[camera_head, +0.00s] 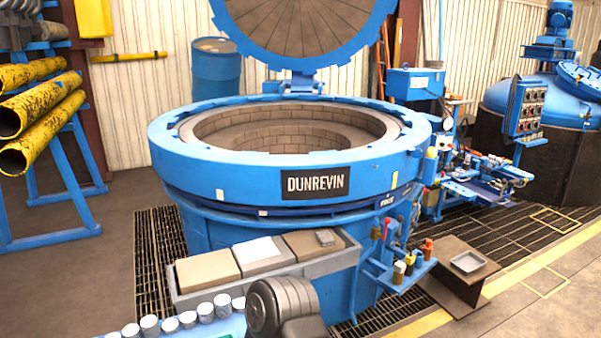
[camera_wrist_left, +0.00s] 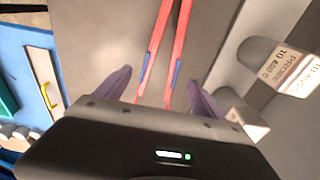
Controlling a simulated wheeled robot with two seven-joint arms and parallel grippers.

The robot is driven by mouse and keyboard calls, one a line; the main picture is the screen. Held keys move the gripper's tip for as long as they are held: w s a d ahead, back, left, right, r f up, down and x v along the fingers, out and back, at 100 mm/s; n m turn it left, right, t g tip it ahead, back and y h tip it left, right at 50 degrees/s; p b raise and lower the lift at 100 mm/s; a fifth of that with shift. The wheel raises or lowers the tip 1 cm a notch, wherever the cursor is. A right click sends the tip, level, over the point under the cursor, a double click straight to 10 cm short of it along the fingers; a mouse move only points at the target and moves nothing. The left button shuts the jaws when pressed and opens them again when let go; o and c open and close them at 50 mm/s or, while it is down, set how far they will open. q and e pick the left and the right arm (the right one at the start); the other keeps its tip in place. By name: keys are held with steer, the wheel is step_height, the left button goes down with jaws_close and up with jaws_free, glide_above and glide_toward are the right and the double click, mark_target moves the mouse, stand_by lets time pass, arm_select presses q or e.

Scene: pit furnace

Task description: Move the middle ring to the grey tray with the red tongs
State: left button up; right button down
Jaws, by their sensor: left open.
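The red tongs (camera_wrist_left: 158,45) show in the left wrist view as two long red arms with blue patches. They run over a grey-brown surface and down between the two fingers of my left gripper (camera_wrist_left: 160,88). The fingers are apart, one on each side of the tongs, with a gap to each. The lower end of the tongs is hidden behind my gripper body. A small grey tray (camera_head: 468,262) sits on a brown stand at the right of the head view. I cannot make out the middle ring. My right gripper is not in view.
The round blue furnace (camera_head: 220,175) stands open, its lid (camera_head: 300,30) raised behind. A bench (camera_head: 190,298) with flat blocks is in front, with several white cylinders (camera_head: 150,325) nearby. Labelled probe parts (camera_wrist_left: 262,62) lie right of the tongs. Yellow pipes (camera_head: 40,110) are far left.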

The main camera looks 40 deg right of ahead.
arm_select(q)
steer(key=shift+w+d+f+b, duration=0.15)
steer(key=shift+f+b, duration=0.5)
steer(key=shift+f, duration=0.65)
steer(key=shift+w+a+f+b, duration=0.1)
steer(key=shift+f+b, duration=0.5)
steer(key=shift+f, duration=0.65)
steer(key=shift+c, duration=0.3)
steer(key=c, duration=0.6)
steer(key=shift+c, duration=0.2)
step_height(320, 180, up, 12)
steer(key=p, duration=0.7)
steer(key=shift+p, duration=0.4)
steer(key=shift+d, duration=0.1)
